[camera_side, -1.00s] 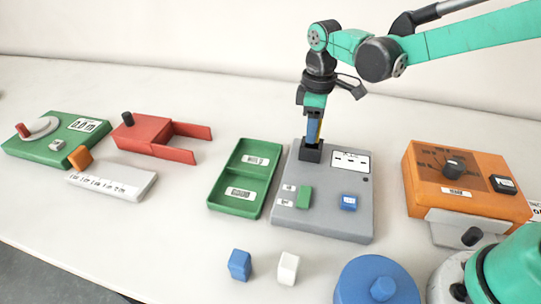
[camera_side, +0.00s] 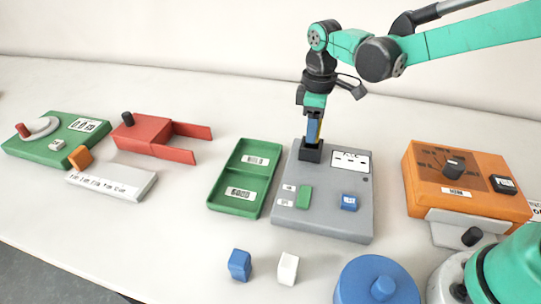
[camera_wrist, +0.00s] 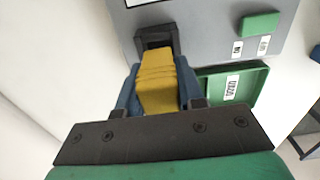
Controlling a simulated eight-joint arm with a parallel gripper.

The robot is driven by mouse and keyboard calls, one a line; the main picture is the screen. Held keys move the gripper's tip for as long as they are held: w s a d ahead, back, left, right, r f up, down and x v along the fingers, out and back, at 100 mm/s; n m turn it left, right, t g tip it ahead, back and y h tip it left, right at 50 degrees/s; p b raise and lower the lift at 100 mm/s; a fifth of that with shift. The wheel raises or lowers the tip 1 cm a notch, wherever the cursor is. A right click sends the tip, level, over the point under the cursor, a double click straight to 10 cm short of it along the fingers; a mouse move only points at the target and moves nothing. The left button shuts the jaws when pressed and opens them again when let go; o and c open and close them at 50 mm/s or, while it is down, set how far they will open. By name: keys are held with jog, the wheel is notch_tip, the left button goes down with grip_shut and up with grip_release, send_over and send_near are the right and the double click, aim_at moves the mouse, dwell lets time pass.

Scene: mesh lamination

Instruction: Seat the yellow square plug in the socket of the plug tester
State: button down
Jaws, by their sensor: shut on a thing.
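The plug tester (camera_side: 330,222) is a grey box with a raised black socket (camera_side: 311,153) near its back left. My gripper (camera_side: 314,128) is directly above the socket, pointing down, with blue fingers shut on the yellow square plug (camera_wrist: 158,85). In the wrist view the fingers (camera_wrist: 158,92) hold the plug on both sides. The plug's far end meets the opening of the black socket (camera_wrist: 155,38) and seems to be at or inside it; how deep cannot be told. Only a yellow sliver of plug (camera_side: 320,128) shows in the side view.
Blue (camera_side: 239,264) and white (camera_side: 288,268) blocks lie in front.

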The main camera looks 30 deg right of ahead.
jog(key=shift+f, duration=0.9)
jog(key=shift+c, duration=2.4)
grip_release()
jog(key=shift+r, duration=0.1)
jog(key=shift+r, duration=2.7)
